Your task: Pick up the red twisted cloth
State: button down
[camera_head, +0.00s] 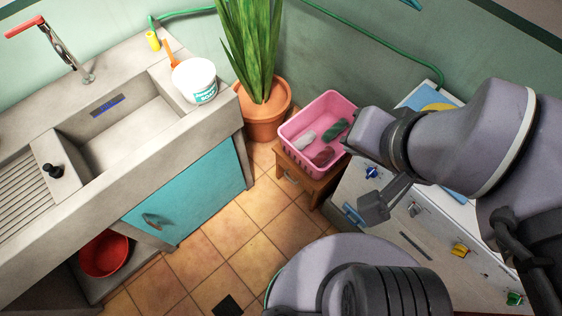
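A dark red cloth (322,157) lies at the near side of the pink basket (291,140). It looks bunched or twisted, but it is too small to make out its folds.
The basket stands on a small wooden stool (291,172). A potted plant (266,115) is behind it, left. A white cabinet (418,232) with coloured knobs is close on the right. The sink counter (125,165) is on the left. Tiled floor (225,250) lies between.

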aim_at(324, 156)
jog(key=i+j+u, duration=0.2)
jog(key=i+j, duration=0.6)
